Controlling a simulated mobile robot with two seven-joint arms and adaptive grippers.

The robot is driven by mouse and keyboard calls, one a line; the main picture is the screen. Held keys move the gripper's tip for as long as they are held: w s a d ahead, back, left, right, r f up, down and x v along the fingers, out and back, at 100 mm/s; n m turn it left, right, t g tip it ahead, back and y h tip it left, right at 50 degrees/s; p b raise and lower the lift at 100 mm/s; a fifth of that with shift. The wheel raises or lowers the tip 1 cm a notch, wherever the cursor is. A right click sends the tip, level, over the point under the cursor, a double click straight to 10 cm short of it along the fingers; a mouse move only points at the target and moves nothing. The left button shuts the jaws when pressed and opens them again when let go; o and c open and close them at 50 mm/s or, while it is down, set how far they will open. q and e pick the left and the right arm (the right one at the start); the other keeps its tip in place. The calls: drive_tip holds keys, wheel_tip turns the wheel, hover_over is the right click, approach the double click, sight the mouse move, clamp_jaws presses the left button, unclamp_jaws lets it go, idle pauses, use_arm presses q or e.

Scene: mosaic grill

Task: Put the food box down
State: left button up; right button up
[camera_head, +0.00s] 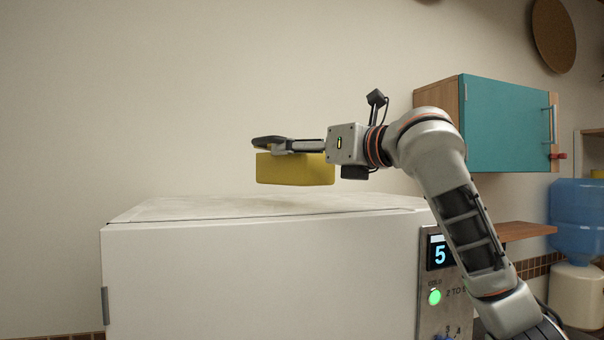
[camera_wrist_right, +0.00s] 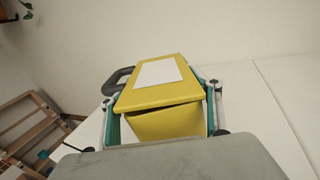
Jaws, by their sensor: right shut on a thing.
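The food box (camera_head: 296,172) is yellow and hangs in my right gripper (camera_head: 290,146) above the top of a white appliance in the head view. A gap shows between the box's underside and that top. In the right wrist view the yellow box (camera_wrist_right: 160,92) has a white label on its lid and a dark handle at its left. The fingers of my right gripper (camera_wrist_right: 163,105) are shut on the box, one at each side. The lid's near edge looks slightly raised from the body. My left gripper is in neither view.
The white appliance (camera_head: 260,280) has a broad, bare top (camera_head: 180,209) and a control panel (camera_head: 438,275) showing 5 with a green light. A teal wall cabinet (camera_head: 507,124) hangs behind my right arm. A blue water bottle (camera_head: 577,218) stands at the far right.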

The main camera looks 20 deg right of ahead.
drive_tip(key=shift+f, duration=0.25)
wheel_tip(320, 180, down, 3)
drive_tip(key=shift+r, duration=0.1)
drive_tip(key=shift+f, duration=0.3)
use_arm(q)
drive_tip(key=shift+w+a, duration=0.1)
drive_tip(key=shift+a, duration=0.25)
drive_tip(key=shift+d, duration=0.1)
use_arm(e)
drive_tip(key=o, duration=2)
drive_tip(key=shift+f, duration=0.15)
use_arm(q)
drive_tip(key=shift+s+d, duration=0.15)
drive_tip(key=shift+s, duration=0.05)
